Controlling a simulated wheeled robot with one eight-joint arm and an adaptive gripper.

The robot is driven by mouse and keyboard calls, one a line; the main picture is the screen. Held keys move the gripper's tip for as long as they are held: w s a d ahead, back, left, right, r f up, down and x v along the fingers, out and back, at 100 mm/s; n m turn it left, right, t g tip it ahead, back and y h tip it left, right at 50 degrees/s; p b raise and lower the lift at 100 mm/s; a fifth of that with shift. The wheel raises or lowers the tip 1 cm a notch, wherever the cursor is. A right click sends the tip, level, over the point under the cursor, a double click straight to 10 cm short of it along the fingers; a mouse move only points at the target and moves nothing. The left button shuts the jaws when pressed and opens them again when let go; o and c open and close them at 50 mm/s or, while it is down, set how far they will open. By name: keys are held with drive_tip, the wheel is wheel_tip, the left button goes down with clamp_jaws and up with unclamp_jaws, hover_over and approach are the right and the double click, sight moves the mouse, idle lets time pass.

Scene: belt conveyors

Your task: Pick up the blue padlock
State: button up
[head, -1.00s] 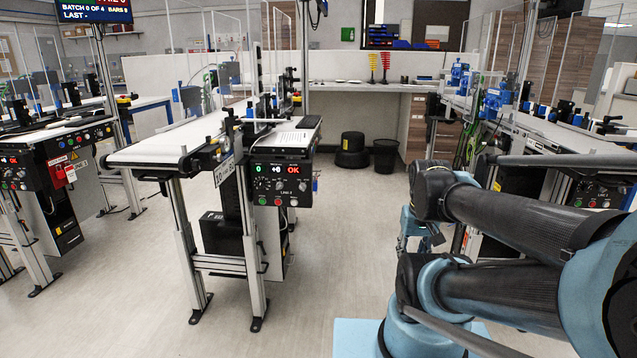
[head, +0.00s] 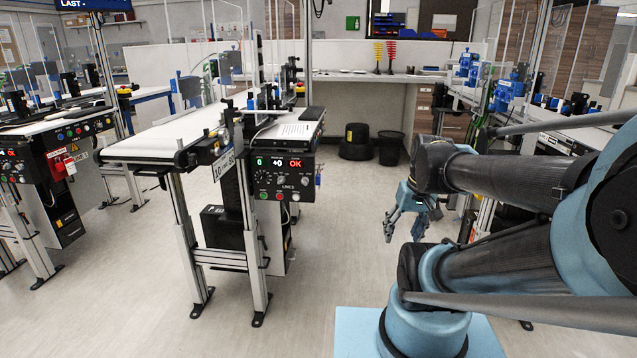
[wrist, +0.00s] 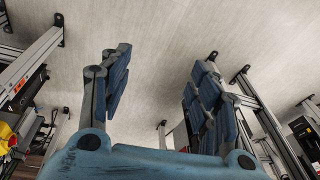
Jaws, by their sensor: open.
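I cannot make out a padlock for certain in either view. My gripper (head: 403,230) hangs in front of my arm in the head view, right of the middle conveyor, over open floor. In the wrist view my gripper (wrist: 160,72) shows its two blue fingers spread wide, with only floor between them. It is empty and touches nothing. A red and white tag (head: 62,165) hangs on the front of the left conveyor, but no blue lock is clear beside it.
The middle conveyor (head: 150,147) has a control box (head: 284,176) at its near end. Another conveyor line with blue fixtures (head: 506,95) runs along the right. A black bin (head: 390,148) stands by the back bench (head: 345,77). The central floor is clear.

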drive_tip(key=w+a+r+n+y, duration=0.2)
drive_tip(key=w+a+y, duration=0.1)
drive_tip(key=w, duration=0.6)
drive_tip(key=w+a+r+n+y, duration=0.2)
drive_tip(key=w+a+y, duration=0.15)
drive_tip(key=w, duration=0.55)
drive_tip(key=w+a+r+n+y, duration=0.2)
drive_tip(key=w+a+n, duration=0.15)
drive_tip(key=w, duration=0.55)
drive_tip(key=w+d+f+n+t+y, duration=0.1)
drive_tip(key=w+f+n+y, duration=0.3)
drive_tip(key=w, duration=0.6)
drive_tip(key=w+d+f+n+t+y, duration=0.1)
drive_tip(key=w+f+n+y, duration=0.1)
drive_tip(key=w+f+y, duration=0.5)
drive_tip(key=h, duration=0.3)
approach(318, 176)
wheel_tip(318, 176, up, 2)
drive_tip(key=w+a, duration=0.2)
drive_tip(key=shift+x, duration=2.75)
drive_tip(key=shift+f, duration=0.1)
drive_tip(key=c, duration=1.1)
